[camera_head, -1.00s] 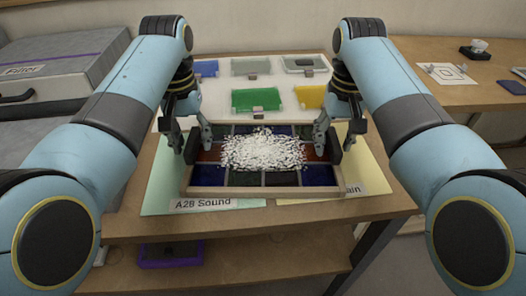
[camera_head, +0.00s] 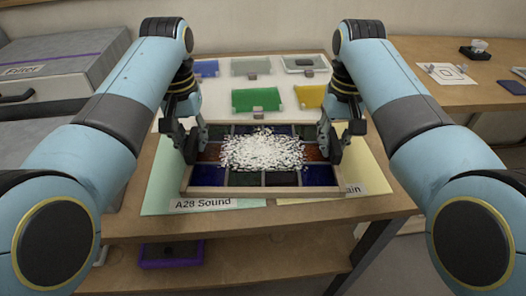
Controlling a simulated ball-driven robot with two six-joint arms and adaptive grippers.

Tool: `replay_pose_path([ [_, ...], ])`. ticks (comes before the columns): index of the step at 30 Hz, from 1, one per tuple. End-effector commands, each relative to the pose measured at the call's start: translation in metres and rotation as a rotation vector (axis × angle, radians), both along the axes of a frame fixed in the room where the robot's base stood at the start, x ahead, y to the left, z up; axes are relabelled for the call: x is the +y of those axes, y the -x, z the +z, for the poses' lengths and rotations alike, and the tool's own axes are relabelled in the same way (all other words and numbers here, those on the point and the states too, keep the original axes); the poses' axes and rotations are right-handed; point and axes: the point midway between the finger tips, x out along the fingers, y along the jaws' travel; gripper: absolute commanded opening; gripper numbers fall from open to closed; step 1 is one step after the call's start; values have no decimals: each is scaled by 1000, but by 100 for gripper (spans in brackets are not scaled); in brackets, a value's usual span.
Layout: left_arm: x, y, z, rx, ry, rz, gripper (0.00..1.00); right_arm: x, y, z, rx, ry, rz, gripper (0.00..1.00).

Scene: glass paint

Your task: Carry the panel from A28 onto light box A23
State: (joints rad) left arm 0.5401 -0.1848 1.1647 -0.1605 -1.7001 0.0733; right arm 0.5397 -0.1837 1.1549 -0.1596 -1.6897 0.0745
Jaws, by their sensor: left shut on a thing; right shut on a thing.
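The panel (camera_head: 240,180) is a wooden-framed grid of coloured glass, blue, green and red, with a heap of white grains (camera_head: 262,150) over its middle. It is over the pale green A28 Sound mat (camera_head: 157,188) and the yellow mat (camera_head: 372,177). Whether it rests on them or is slightly raised, I cannot tell. My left gripper (camera_head: 193,143) is shut on the panel's left side. My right gripper (camera_head: 328,141) is shut on its right side. No label reading A23 is legible in view.
Behind the panel is a white board (camera_head: 218,98) with several coloured glass samples, including a green one (camera_head: 256,99) and a yellow one (camera_head: 310,96). Another wooden table (camera_head: 440,95) is at right. A purple tray (camera_head: 170,255) is on the shelf below.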

Motion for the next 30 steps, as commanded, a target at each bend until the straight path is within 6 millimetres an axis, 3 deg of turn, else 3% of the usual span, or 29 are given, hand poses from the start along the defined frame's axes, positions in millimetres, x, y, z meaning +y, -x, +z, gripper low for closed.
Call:
replay_pose_path([
  [11, 0, -1, 7, -4, 0, 0, 0, 0, -1, 7, -3, 0, 0, 0],
  [24, 0, -2, 48, -9, 0, 0, 0, 0, -2, 47, -8, 0, 0, 0],
  [30, 0, -2, 56, -9, 0, 0, 0, 0, -2, 56, -8, 0, 0, 0],
])
